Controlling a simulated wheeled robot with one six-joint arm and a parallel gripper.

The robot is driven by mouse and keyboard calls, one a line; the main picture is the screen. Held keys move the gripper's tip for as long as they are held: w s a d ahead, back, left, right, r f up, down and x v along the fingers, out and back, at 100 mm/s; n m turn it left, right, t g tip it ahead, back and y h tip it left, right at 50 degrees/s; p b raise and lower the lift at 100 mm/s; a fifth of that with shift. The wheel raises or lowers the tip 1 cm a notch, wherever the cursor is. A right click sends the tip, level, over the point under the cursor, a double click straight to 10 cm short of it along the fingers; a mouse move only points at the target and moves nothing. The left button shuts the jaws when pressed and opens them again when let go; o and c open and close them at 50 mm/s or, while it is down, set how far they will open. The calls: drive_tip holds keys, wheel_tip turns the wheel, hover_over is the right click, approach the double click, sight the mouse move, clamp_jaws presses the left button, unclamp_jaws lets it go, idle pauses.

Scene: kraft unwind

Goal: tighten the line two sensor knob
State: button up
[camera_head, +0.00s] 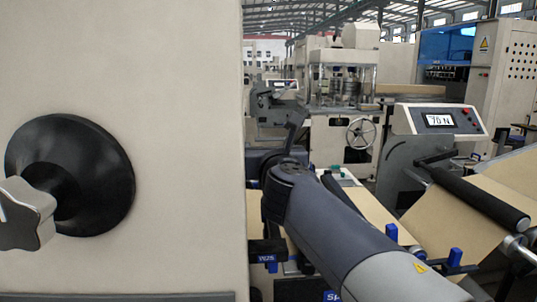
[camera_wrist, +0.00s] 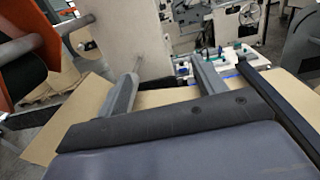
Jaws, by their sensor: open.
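My gripper (camera_wrist: 165,68) shows in the wrist view as two grey fingers spread apart, with nothing between them but brown paper and a pale machine behind. In the head view my arm reaches in from the lower right, and the fingers cannot be made out. A grey lobed knob (camera_head: 24,214) on a black round disc (camera_head: 85,170) stands out from a beige panel at the left, apart from my arm. Small blue knobs (camera_head: 455,257) sit by the paper web at the lower right. I cannot tell which knob is the line two sensor knob.
The beige panel (camera_head: 185,90) fills the left of the head view. A console (camera_head: 436,120) reading about 70 N stands at the right above a dark roller (camera_head: 478,205) and kraft paper (camera_head: 440,222). An orange-sided roll stand (camera_wrist: 25,55) is at the wrist view's left.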

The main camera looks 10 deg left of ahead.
drive_tip(key=shift+r+p, duration=1.15)
drive_tip(key=shift+r, duration=1)
